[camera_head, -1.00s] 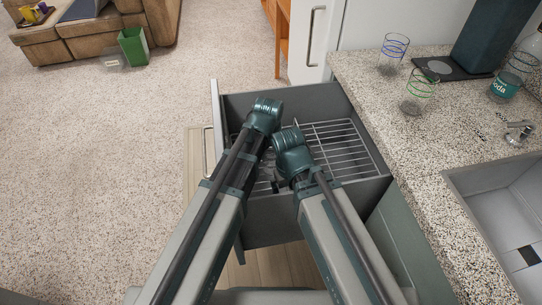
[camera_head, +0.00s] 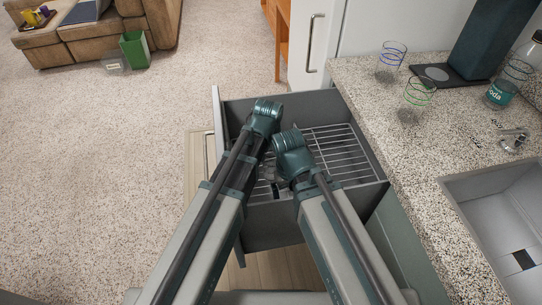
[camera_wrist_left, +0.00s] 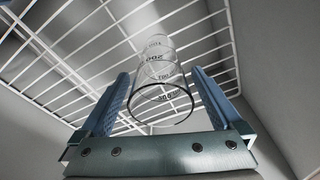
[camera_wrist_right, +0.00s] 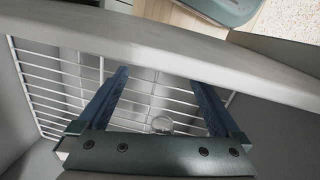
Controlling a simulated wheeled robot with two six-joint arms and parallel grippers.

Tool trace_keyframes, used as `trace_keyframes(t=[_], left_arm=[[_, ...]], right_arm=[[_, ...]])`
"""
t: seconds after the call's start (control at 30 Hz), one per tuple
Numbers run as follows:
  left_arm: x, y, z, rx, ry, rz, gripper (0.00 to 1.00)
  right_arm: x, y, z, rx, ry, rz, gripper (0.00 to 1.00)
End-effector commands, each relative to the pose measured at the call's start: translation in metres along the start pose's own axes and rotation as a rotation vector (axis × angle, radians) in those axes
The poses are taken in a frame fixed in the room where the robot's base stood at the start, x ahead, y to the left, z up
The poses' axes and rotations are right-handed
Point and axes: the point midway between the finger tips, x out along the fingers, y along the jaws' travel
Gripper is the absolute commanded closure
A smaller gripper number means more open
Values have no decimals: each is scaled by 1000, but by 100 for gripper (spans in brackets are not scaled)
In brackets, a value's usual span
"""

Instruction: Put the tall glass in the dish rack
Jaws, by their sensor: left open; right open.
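The dish rack (camera_head: 340,146) is a wire grid inside a grey pulled-out drawer. A tall clear glass with dark measuring marks (camera_wrist_left: 160,88) is in the left wrist view, inside the drawer over the rack wires, its mouth toward the camera. My left gripper (camera_wrist_left: 158,74) is open with its fingers on either side of this glass; I cannot tell whether they touch it. My right gripper (camera_wrist_right: 158,78) is open and empty over the rack, near the drawer wall. In the head view my arms hide both gripper tips and most of the glass.
The drawer's grey walls (camera_head: 297,100) surround both grippers closely. On the speckled counter (camera_head: 440,215) at right stand a blue-ringed glass (camera_head: 392,58), a green-ringed glass (camera_head: 418,98), a soda bottle (camera_head: 503,88) and a sink (camera_head: 505,210). Carpeted floor lies open at left.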

Motion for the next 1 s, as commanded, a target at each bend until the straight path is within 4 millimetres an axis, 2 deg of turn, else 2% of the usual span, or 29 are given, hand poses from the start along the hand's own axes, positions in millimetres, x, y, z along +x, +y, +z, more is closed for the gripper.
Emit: trace_keyframes(t=[0.03, 0.53, 0.7, 1.0], left_arm=[[-14, 0, 0, 0, 0, 0, 0], [-89, 0, 0, 0, 0, 0, 0], [-99, 0, 0, 0, 0, 0, 0], [-98, 0, 0, 0, 0, 0, 0]], right_arm=[[-14, 1, 1, 0, 0, 0, 0], [-87, 8, 5, 1, 0, 0, 0], [-98, 9, 6, 1, 0, 0, 0], [-97, 9, 6, 1, 0, 0, 0]])
